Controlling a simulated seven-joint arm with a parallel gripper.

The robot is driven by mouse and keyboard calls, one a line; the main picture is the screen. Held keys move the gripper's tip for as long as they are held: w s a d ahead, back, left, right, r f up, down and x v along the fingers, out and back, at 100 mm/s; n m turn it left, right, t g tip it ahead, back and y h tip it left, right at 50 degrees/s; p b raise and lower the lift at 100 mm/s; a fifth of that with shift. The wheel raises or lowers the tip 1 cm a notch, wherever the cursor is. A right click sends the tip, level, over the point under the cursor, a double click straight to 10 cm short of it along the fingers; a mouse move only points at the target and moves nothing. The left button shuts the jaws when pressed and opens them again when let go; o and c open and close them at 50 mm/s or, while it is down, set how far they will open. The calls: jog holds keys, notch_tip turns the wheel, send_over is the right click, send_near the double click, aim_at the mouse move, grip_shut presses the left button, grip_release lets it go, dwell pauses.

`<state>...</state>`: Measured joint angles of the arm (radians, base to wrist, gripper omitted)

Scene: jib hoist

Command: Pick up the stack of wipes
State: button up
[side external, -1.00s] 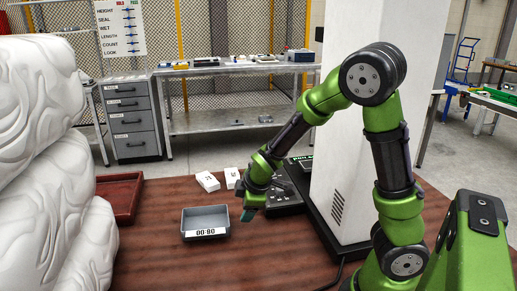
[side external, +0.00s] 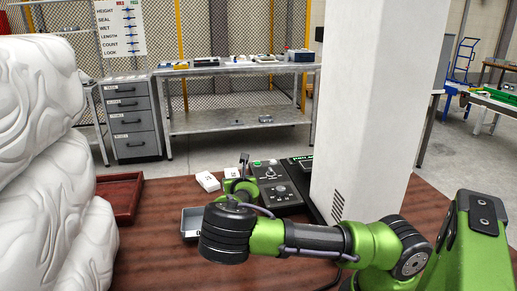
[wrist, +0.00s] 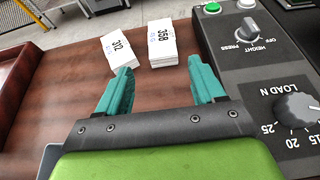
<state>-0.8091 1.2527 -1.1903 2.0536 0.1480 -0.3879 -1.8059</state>
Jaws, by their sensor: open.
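Two white stacks lie side by side on the brown table, and either could be the wipes. The left stack (wrist: 122,50), marked 302, lies tilted; the right stack (wrist: 162,42), marked 358, lies straighter. The side view also shows the left stack (side external: 208,181) and the right stack (side external: 232,173). My gripper (wrist: 159,76) is open and empty, its teal fingers pointing toward the stacks. The right stack appears between the fingertips but beyond them; the left fingertip overlaps the near edge of the left stack in the picture. In the side view my arm hides the fingers.
A black control box (side external: 281,186) with knobs stands close to the right of the stacks. A grey bin (side external: 189,224) is partly hidden behind my arm. A red tray (side external: 121,197) lies at left beside large white bulging shapes (side external: 40,130). A white column (side external: 375,110) rises behind my arm.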

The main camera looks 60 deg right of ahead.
aim_at(233, 175)
jog(key=x, duration=1.4)
jog(key=shift+s+f, duration=0.15)
jog(key=shift+s, duration=0.05)
jog(key=shift+c, duration=0.5)
